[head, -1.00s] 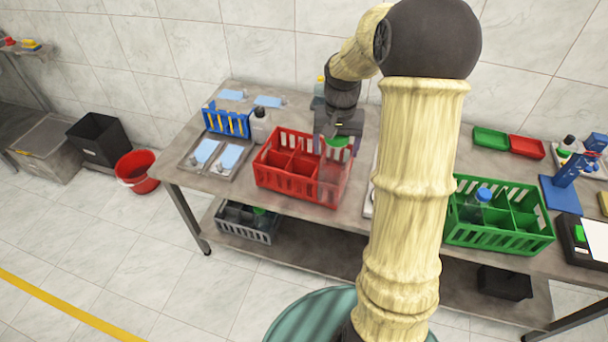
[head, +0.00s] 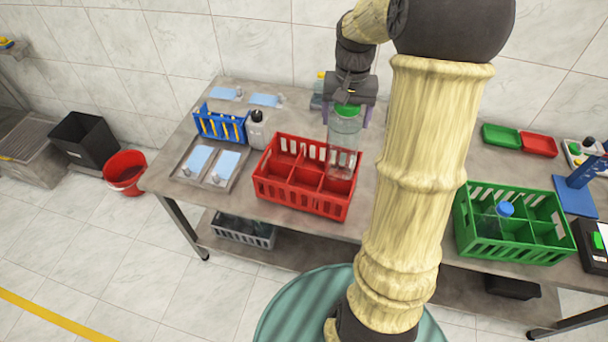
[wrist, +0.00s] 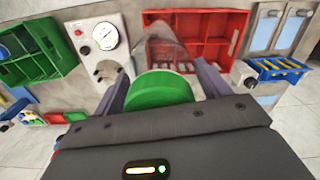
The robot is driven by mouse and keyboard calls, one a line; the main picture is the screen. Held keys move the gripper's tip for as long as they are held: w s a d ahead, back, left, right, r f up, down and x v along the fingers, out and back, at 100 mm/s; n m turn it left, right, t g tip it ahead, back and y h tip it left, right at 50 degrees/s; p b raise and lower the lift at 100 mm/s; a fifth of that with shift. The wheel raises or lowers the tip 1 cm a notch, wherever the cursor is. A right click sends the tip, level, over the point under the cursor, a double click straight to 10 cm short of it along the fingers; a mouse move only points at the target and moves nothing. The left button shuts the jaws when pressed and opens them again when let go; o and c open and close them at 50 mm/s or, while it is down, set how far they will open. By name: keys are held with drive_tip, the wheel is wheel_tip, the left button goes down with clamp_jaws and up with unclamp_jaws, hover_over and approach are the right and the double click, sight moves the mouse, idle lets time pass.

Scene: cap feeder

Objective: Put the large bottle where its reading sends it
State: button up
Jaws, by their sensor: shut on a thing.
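My gripper (head: 347,118) is shut on a large clear bottle (head: 343,132) with a green cap, gripped near the cap. The bottle is upright at the back right of the red crate (head: 300,195); its lower part overlaps the crate's right rear compartment. I cannot tell whether its base is clear of the crate. In the wrist view, the green cap (wrist: 160,90) is between the fingers and the clear body points toward the red crate (wrist: 190,55). A dial gauge (wrist: 104,36) on a pale device shows there; its reading is too small to tell.
A green crate (head: 515,255) on the right holds a blue-capped bottle (head: 504,211). Small green (head: 501,136) and red trays (head: 538,145) lie at the back right.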

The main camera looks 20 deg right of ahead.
sight(340, 154)
drive_tip(key=shift+w+r, duration=0.1)
drive_tip(key=shift+w, duration=0.25)
drive_tip(key=shift+s, duration=0.1)
wheel_tip(340, 154, down, 14)
drive_tip(key=shift+p, duration=0.8)
drive_tip(key=shift+f, duration=2)
